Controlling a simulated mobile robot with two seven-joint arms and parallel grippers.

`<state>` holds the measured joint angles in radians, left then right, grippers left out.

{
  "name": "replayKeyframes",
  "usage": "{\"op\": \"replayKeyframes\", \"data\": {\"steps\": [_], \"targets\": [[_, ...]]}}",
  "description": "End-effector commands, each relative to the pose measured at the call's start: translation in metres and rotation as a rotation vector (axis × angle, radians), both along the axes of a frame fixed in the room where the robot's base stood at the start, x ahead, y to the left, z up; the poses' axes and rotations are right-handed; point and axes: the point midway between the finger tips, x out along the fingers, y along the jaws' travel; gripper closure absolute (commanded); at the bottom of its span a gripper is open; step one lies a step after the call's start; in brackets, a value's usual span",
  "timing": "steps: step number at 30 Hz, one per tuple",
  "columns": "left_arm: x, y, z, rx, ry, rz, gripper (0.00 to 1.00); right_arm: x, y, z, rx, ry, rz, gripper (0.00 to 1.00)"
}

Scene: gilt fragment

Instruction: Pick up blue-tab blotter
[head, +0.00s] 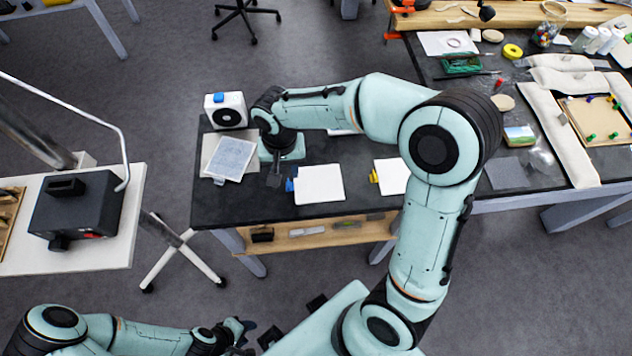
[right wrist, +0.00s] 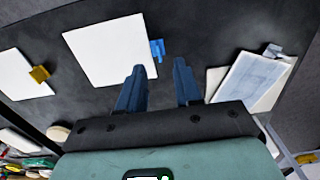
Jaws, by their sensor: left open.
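The blue-tab blotter, a white square sheet (head: 320,185), lies flat on the dark table with its blue tab (head: 289,184) at its left edge. In the right wrist view the same blotter (right wrist: 108,50) is just beyond the fingers, with its blue tab (right wrist: 157,48) ahead of the gap between them. My right gripper (head: 274,180) is over the table left of the tab; in its wrist view the fingers (right wrist: 159,72) are apart with nothing between them. My left gripper (head: 246,331) is open and low at the picture's bottom, away from the table.
A yellow-tab white sheet (head: 391,175) lies to the right of the blotter. A pale grey-blue sheet (head: 234,157) on white lies to the left. A white box with a round dark opening (head: 226,111) stands behind. Bare table lies between the sheets.

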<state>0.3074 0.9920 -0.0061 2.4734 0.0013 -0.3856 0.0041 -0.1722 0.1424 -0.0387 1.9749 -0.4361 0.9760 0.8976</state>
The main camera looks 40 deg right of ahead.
Motion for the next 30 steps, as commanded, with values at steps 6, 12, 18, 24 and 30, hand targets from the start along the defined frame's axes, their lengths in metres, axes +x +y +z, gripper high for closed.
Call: {"op": "replayKeyframes", "data": {"steps": [6,12,18,24,30], "targets": [[0.001,0.000,0.001,0.000,-0.001,-0.001,0.57,-0.002,-0.002,-0.028,0.000,0.006,-0.002,0.66],[0.000,0.000,0.000,0.000,-0.001,0.000,0.57,-0.001,-0.001,-0.050,0.000,0.002,-0.001,0.66],[0.000,0.000,0.000,0.000,-0.001,0.000,0.57,-0.001,-0.001,-0.052,0.001,-0.001,-0.001,0.66],[0.000,0.000,0.000,0.000,-0.001,0.000,0.57,-0.001,-0.001,-0.051,0.001,-0.001,-0.001,1.00],[0.000,0.000,0.000,0.000,-0.001,0.000,0.57,-0.001,-0.001,-0.051,0.001,-0.001,-0.001,1.00]]}}
